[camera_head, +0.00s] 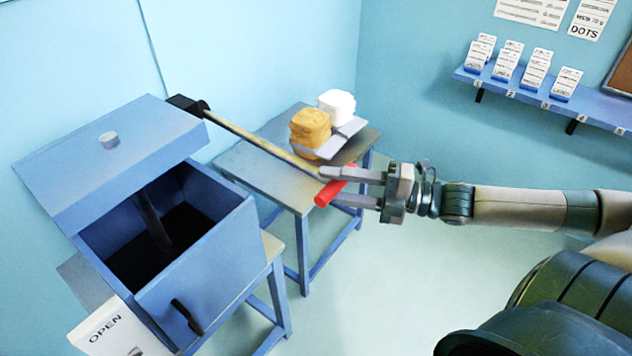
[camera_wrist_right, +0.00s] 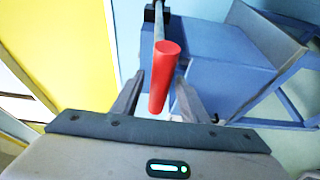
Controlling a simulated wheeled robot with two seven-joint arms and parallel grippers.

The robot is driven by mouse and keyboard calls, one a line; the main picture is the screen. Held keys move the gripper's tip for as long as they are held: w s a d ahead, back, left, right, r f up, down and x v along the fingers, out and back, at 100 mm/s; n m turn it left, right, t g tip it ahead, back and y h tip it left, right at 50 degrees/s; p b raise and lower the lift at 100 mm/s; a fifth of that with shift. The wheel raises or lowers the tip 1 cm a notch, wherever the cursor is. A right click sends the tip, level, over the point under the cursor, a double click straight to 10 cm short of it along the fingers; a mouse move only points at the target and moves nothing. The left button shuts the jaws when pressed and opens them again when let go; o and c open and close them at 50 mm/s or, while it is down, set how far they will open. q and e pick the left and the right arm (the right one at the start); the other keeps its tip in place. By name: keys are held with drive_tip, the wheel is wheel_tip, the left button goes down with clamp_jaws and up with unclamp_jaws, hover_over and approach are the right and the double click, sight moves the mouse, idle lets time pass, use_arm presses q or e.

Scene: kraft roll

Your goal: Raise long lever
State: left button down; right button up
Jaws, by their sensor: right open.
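The long lever (camera_head: 262,144) is a thin metal rod running from a black pivot at the back of the blue box (camera_head: 205,285) down to a red handle (camera_head: 329,192). My right gripper (camera_head: 325,186) is open at the handle, with its fingers on either side of it. In the right wrist view the red handle (camera_wrist_right: 166,72) lies between the two open fingers (camera_wrist_right: 158,98); whether they touch it is unclear. The box's lid (camera_head: 110,160) is tilted open, and the inside is dark. My left gripper is not seen.
A small blue table (camera_head: 262,172) behind the lever bears a yellow block (camera_head: 311,126) and a white block (camera_head: 337,105) on grey holders. A wall shelf (camera_head: 545,98) with several white packs is at upper right. An OPEN sign (camera_head: 105,328) is at lower left.

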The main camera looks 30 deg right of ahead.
drive_tip(key=shift+x, duration=2)
drive_tip(key=shift+c, duration=0.2)
clamp_jaws()
